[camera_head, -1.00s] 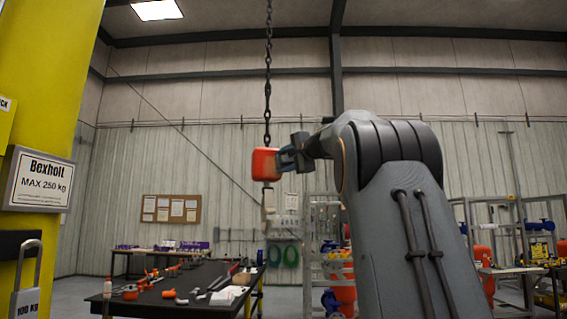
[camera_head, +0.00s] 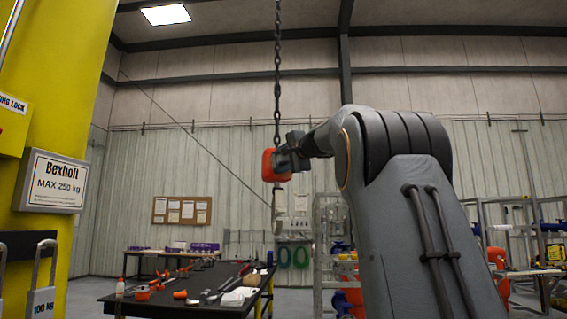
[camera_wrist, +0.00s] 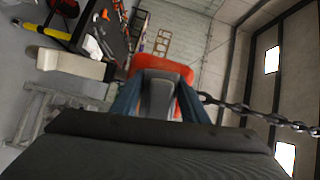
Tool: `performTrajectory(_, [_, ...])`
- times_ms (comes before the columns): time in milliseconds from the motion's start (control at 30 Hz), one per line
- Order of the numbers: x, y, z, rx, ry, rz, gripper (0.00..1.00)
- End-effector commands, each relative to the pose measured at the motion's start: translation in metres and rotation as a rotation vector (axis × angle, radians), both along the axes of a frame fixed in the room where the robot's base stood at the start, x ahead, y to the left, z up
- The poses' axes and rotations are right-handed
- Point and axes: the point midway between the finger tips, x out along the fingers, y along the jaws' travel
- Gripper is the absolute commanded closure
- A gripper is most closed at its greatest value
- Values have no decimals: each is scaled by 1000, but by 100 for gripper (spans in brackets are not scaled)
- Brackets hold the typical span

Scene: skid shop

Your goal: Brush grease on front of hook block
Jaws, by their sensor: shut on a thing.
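The hook block (camera_head: 268,166) is an orange rounded block hanging from a dark chain (camera_head: 277,90). In the wrist view, the hook block (camera_wrist: 163,62) is straight ahead, with the chain (camera_wrist: 250,110) running off to the right. My gripper (camera_head: 288,158) is at the right side of the block in the head view and overlaps its edge. In the wrist view, the blue fingers of my gripper (camera_wrist: 158,92) are shut on a dark grey piece, which looks like the brush handle (camera_wrist: 158,98). The bristles are hidden, and I cannot tell whether they touch the block.
A black workbench (camera_head: 185,303) with tools stands below, left of centre. A yellow column (camera_head: 62,110) with a Bexholt MAX 250 kg sign (camera_head: 52,181) is close on the left. A pale beige block (camera_wrist: 70,64) shows left of the hook block in the wrist view.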

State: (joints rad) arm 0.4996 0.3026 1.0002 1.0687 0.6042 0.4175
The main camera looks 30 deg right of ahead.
Motion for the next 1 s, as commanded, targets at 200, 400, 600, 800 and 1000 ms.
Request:
performTrajectory(200, [3, 15, 0, 0, -1, 1, 78])
performTrajectory(400, [5, 22, 0, 0, 0, 1, 78])
performTrajectory(600, [7, 27, 0, 0, -1, 0, 78])
performTrajectory(800, [11, 40, 1, -1, -1, 2, 78])
performTrajectory(1000, [15, 51, 1, 0, -1, 1, 78])
